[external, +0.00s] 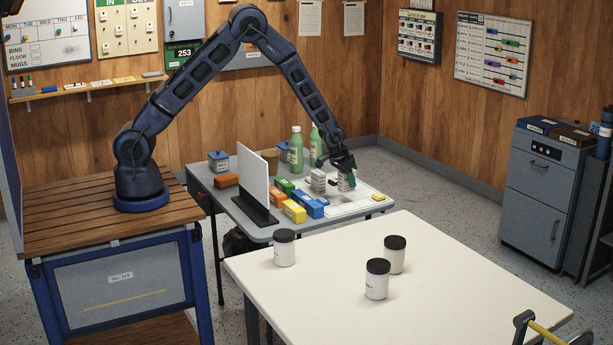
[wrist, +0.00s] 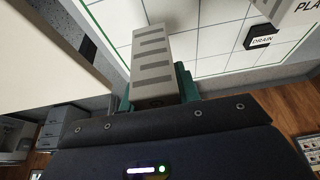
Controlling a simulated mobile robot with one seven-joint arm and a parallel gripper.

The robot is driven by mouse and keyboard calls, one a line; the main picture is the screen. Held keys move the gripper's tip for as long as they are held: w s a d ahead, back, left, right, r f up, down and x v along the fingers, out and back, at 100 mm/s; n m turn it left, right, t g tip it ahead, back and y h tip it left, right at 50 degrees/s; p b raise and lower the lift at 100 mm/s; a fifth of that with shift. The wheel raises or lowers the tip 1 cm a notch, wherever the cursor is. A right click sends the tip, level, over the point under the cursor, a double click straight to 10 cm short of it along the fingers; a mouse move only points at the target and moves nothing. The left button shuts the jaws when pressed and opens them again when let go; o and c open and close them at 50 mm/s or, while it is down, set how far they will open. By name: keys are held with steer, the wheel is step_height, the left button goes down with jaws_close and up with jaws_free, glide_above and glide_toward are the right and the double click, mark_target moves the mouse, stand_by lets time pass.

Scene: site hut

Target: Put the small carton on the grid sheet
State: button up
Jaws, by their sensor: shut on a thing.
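A small pale carton with grey stripes (wrist: 165,62) is between the teal fingers of my gripper (wrist: 158,88) in the wrist view. In the external view my gripper (external: 345,178) points down at the grey table's right part, shut on this carton (external: 344,183), which a finger partly hides. The white grid sheet (external: 345,208) lies below it on that table; its lined squares also show in the wrist view (wrist: 215,40). I cannot tell whether the carton touches the sheet. A similar pale carton (external: 318,182) stands just left of my gripper.
A white upright panel (external: 253,175) on a dark foot stands left of several coloured boxes (external: 295,211). Green bottles (external: 296,150) stand behind. The cream table (external: 440,280) in front holds three dark-lidded jars.

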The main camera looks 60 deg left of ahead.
mark_target(348, 190)
steer(key=shift+f, duration=2.2)
steer(key=o, duration=1)
steer(key=shift+f, duration=0.1)
steer(key=shift+c, duration=0.2)
steer(key=s+a+r, duration=0.4)
steer(key=s+r, duration=0.3)
steer(key=r, duration=0.5)
steer(key=s+a+r, duration=0.3)
steer(key=s+r, duration=0.5)
steer(key=r, duration=0.4)
steer(key=s+a+r, duration=0.4)
steer(key=s+r, duration=0.3)
steer(key=r, duration=0.5)
steer(key=s+a+r, duration=0.2)
steer(key=s, duration=0.7)
steer(key=s+a+r, duration=0.2)
steer(key=s+r, duration=0.1)
steer(key=s, duration=0.6)
steer(key=s+a+r, duration=0.2)
steer(key=s, duration=0.8)
steer(key=shift+r, duration=0.25)
